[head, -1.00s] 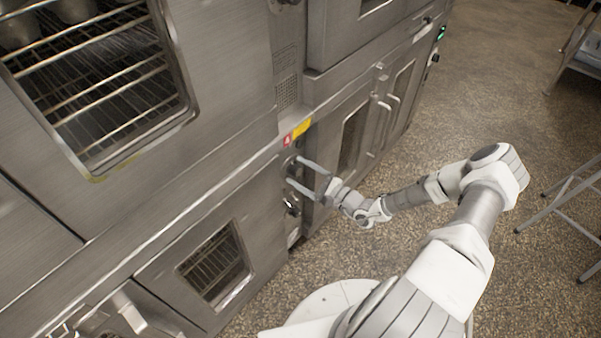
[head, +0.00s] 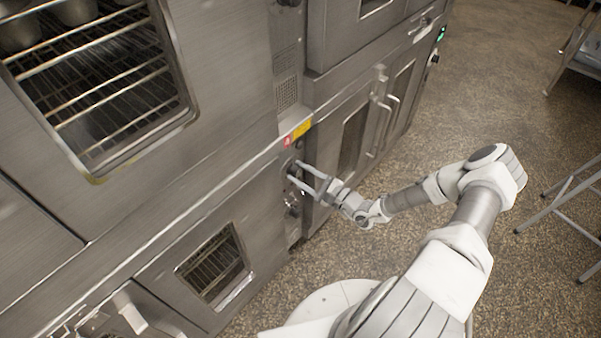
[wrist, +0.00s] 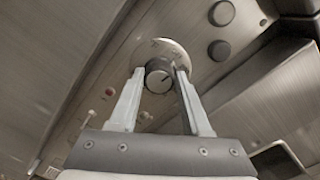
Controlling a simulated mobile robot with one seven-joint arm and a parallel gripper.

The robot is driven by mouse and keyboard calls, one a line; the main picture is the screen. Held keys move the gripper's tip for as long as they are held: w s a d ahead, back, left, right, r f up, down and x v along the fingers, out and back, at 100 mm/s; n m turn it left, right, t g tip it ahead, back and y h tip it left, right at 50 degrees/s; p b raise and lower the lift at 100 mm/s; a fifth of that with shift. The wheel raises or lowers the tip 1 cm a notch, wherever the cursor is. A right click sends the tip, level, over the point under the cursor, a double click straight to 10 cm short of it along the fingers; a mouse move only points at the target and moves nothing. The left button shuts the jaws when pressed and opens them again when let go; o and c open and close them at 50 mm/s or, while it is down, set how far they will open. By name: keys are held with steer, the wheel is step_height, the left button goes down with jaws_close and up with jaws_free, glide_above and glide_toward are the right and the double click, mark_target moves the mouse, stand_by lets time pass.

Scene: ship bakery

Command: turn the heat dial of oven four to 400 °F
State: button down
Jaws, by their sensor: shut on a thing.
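The heat dial (wrist: 158,77) is a dark round knob with a pale line on its face, on a light round plate with markings too small to read. It is on the steel control panel of the lower oven (head: 214,262). My gripper (wrist: 159,74) is shut on this dial, one finger on each side. In the head view my gripper (head: 294,171) reaches the panel just below a red and yellow label, and its fingers hide most of the dial. I cannot read the temperature set.
Two more dark knobs (wrist: 221,13) sit beside the dial in the wrist view, with small red and white buttons (wrist: 109,91) on the other side. Another oven with door handles (head: 383,110) stands beyond. The speckled floor (head: 470,110) to the right is clear near the ovens.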

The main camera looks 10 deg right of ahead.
steer(key=m, duration=0.4)
steer(key=shift+p, duration=0.3)
steer(key=m, duration=0.4)
steer(key=shift+s+a+f, duration=0.1)
steer(key=m, duration=0.4)
steer(key=shift+t, duration=0.3)
steer(key=m, duration=0.3)
steer(key=shift+m, duration=0.4)
steer(key=m, duration=0.3)
steer(key=shift+m+t+h, duration=0.3)
steer(key=shift+m+h, duration=0.1)
steer(key=m, duration=0.3)
steer(key=shift+m, duration=0.4)
steer(key=m, duration=0.4)
steer(key=shift+a+m, duration=0.1)
steer(key=shift+m, duration=0.2)
steer(key=shift+m+h, duration=0.3)
steer(key=shift+m, duration=1.3)
